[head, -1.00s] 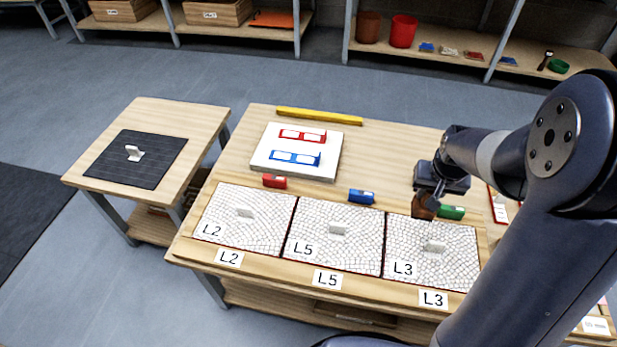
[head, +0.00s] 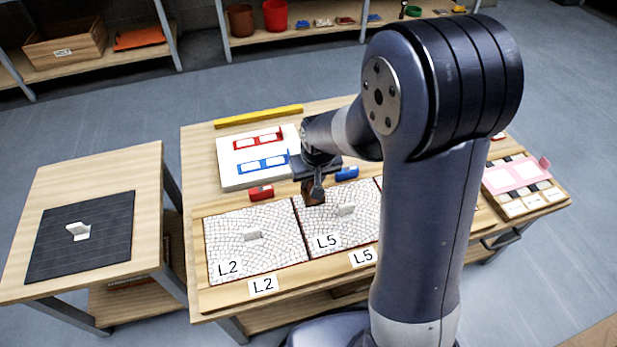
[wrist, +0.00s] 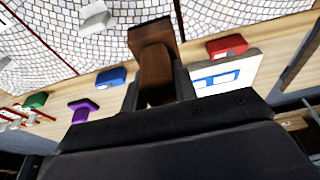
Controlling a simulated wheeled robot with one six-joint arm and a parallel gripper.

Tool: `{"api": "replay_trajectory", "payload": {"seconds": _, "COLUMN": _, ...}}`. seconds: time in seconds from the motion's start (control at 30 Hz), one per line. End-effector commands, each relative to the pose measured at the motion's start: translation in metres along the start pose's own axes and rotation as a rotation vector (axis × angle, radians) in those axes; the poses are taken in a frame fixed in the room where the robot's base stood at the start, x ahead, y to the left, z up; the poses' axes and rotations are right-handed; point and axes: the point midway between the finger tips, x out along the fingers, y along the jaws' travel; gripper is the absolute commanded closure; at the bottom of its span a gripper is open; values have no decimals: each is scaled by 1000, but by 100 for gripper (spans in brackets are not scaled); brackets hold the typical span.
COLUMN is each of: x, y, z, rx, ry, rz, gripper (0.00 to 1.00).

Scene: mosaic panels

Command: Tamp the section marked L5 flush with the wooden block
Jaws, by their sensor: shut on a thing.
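The section marked L5 (head: 362,228) is a white mosaic panel with a small pale grip (head: 345,210) on top, in the tray between L2 (head: 225,235) and a panel hidden behind my arm. My gripper (head: 314,180) is shut on the brown wooden block (head: 314,194). The block appears over L5's back left corner, near the seam with L2. The wrist view shows the block (wrist: 155,52) between the fingers, pointing toward the mosaic. I cannot tell whether it touches the panel.
A red piece (head: 261,192) and a blue piece (head: 346,173) lie behind the panels. A white board (head: 228,178) and a yellow bar (head: 258,117) lie farther back. A side table (head: 140,190) with a dark mat (head: 55,250) stands left. A purple piece (wrist: 82,110) shows in the wrist view.

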Motion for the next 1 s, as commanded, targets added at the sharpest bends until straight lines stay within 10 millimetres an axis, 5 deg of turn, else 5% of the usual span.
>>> {"api": "replay_trajectory", "payload": {"seconds": 0.63, "x": 53, "y": -2, "z": 15, "rx": -5, "ry": 0, "rz": -1, "gripper": 96}}
{"api": "replay_trajectory", "payload": {"seconds": 1.0, "x": 58, "y": -2, "z": 17, "rx": -5, "ry": 0, "rz": -1, "gripper": 96}}
